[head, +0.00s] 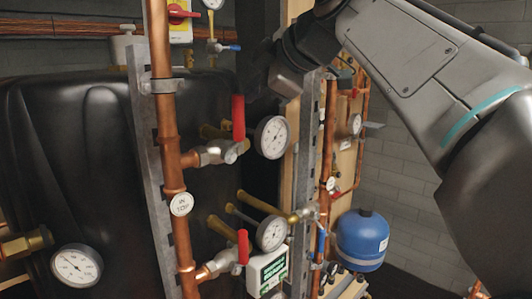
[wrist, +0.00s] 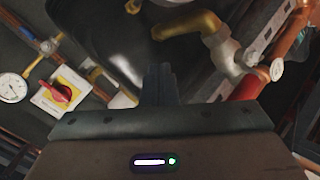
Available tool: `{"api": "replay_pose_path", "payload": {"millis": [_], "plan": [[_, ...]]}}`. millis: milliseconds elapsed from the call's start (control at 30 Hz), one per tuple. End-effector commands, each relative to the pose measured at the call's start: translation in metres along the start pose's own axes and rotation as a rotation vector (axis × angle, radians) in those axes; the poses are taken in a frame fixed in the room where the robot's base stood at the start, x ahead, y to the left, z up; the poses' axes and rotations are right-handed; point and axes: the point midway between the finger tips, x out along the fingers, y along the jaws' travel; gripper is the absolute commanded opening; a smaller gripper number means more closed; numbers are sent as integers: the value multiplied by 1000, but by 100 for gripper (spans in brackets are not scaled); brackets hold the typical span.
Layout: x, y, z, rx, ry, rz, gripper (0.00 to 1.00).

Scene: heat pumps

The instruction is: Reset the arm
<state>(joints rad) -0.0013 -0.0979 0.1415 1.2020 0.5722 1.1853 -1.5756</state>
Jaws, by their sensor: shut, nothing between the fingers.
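My arm reaches in from the right in the head view, with its dark wrist in front of the pipework at the top middle. My gripper (wrist: 160,84) shows in the wrist view as two dark fingers held together, with nothing between them. In the head view its fingertips are hard to make out against the dark background. The fingers appear apart from the pipes and valves.
A copper pipe (head: 166,130) on a metal strut carries red-handled valves (head: 238,118) and gauges (head: 271,137). A black tank (head: 75,150) stands behind it. A blue vessel (head: 362,240) is lower right. A red rotary switch (wrist: 62,91) shows in the wrist view.

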Motion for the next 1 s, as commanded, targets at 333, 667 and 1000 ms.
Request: {"api": "replay_pose_path", "payload": {"millis": [333, 667, 1000], "plan": [[27, -114, 109, 604, -313, -77, 0], [24, -273, 209, 1170, -660, -31, 0], [8, -400, 261, 1509, -898, 68, 0]]}}
